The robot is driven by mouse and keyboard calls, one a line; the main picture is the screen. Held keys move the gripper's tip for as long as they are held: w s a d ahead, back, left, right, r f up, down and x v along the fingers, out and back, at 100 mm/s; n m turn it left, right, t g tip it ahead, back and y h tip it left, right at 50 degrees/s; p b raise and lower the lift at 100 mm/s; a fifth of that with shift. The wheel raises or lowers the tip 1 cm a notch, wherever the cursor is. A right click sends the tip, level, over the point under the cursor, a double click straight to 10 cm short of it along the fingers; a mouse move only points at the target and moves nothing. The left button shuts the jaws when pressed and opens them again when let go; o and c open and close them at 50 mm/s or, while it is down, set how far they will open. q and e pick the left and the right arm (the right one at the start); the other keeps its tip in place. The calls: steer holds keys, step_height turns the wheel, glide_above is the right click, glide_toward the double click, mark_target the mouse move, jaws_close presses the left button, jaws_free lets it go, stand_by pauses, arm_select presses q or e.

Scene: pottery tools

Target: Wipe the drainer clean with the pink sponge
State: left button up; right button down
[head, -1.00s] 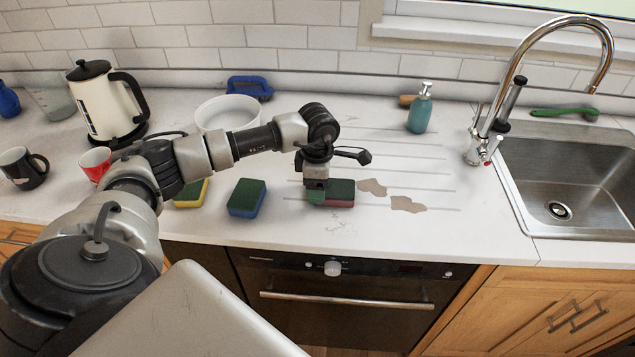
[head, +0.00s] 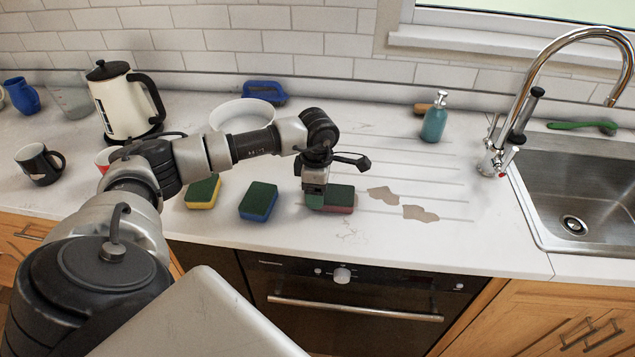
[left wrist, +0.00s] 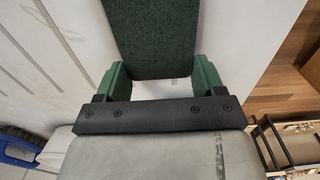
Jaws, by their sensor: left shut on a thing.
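The pink sponge (head: 341,198), with a dark green top and pinkish-red lower side, is at the left part of the grooved drainer (head: 415,167). My left gripper (head: 315,198) is shut on its left end; whether the sponge touches the surface or hovers just above it, I cannot tell. In the left wrist view the sponge's green top (left wrist: 152,38) extends away between the gripper's green fingers (left wrist: 160,82). Two brown stains, one nearer (head: 382,195) and one farther right (head: 420,213), lie on the drainer right of the sponge. My right gripper is not in view.
A blue sponge (head: 259,202) and a yellow one (head: 203,191) lie left of my gripper. A white bowl (head: 241,111), a kettle (head: 125,105) and a blue brush (head: 264,92) stand behind. A teal soap bottle (head: 434,120) stands at the drainer's back, the sink (head: 535,215) right.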

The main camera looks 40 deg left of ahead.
mark_target(342, 194)
arm_select(q)
steer(key=shift+w+d+b, duration=0.2)
steer(key=shift+w+d, duration=0.35)
steer(key=shift+d, duration=0.3)
steer(key=shift+w+d+b, duration=0.15)
steer(key=shift+w+d, duration=0.4)
steer(key=shift+d, duration=0.3)
steer(key=shift+w+d+b, duration=0.2)
steer(key=shift+w+d, duration=0.35)
steer(key=shift+d, duration=0.3)
steer(key=shift+s+a+f, duration=0.1)
steer(key=shift+f, duration=0.05)
steer(key=shift+s+a, duration=0.4)
steer(key=shift+a, duration=0.2)
steer(key=shift+s+a, duration=0.6)
steer(key=shift+a, duration=0.35)
steer(key=shift+s+a, duration=0.6)
steer(key=shift+a, duration=0.35)
steer(key=shift+d, duration=0.1)
steer(key=shift+w+d+b, duration=0.2)
steer(key=shift+w+d, duration=0.35)
steer(key=shift+d, duration=0.3)
steer(key=shift+w+d+b, duration=0.25)
steer(key=shift+w+d, duration=0.35)
steer(key=shift+d, duration=0.25)
steer(key=shift+w+d+b, duration=0.2)
steer(key=shift+w+d, duration=0.35)
steer(key=shift+d, duration=0.3)
steer(key=shift+s+a, duration=0.1)
